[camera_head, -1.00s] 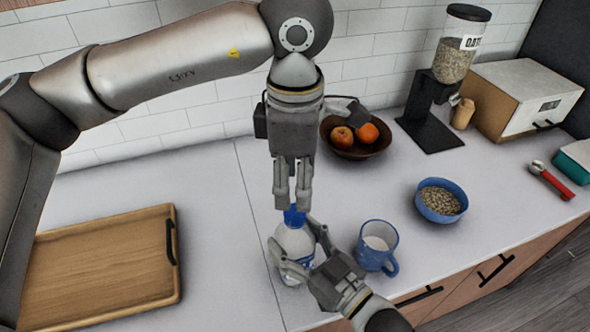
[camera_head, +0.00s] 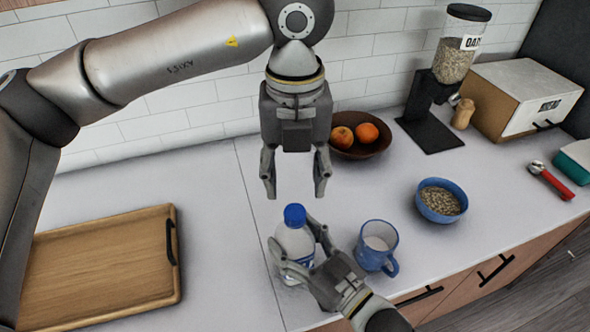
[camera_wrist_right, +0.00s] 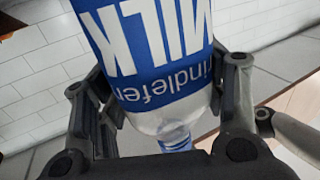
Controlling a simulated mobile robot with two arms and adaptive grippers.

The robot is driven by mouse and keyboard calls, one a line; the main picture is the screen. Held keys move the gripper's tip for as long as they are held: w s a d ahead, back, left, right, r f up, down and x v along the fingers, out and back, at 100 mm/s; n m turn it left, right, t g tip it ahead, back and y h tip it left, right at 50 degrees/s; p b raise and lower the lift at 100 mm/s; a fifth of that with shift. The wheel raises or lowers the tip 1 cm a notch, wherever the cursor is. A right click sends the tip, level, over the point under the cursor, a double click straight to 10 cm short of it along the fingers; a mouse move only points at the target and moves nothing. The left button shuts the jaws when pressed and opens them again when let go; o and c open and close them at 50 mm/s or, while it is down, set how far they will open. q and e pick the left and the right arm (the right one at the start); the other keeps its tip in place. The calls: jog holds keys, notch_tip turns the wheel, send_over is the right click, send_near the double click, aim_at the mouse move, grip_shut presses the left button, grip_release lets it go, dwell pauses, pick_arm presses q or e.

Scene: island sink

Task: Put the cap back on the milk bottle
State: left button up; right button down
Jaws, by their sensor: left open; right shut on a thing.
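The milk bottle (camera_head: 296,246) stands upright on the counter in the head view, clear with a blue and white label. The blue cap (camera_head: 294,215) sits on top of its neck; whether it is screwed tight cannot be told. My right gripper (camera_head: 300,246) is shut around the bottle's body from the front right. In the right wrist view the bottle's label (camera_wrist_right: 150,50) fills the space between the fingers. My left gripper (camera_head: 296,190) is open and empty just above the cap, its fingers spread to either side and apart from it.
A blue mug (camera_head: 376,246) with white contents stands close to the right of the bottle. A bowl of grain (camera_head: 440,214), a fruit bowl (camera_head: 359,150) and an oat dispenser (camera_head: 432,130) are farther right and back. A wooden tray (camera_head: 100,262) lies left, with clear counter between.

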aim_at(295, 211)
pick_arm(q)
jog(key=n, duration=0.3)
jog(key=shift+r, duration=0.1)
notch_tip(295, 211, down, 8)
jog(key=shift+f, duration=0.1)
dwell(0.7)
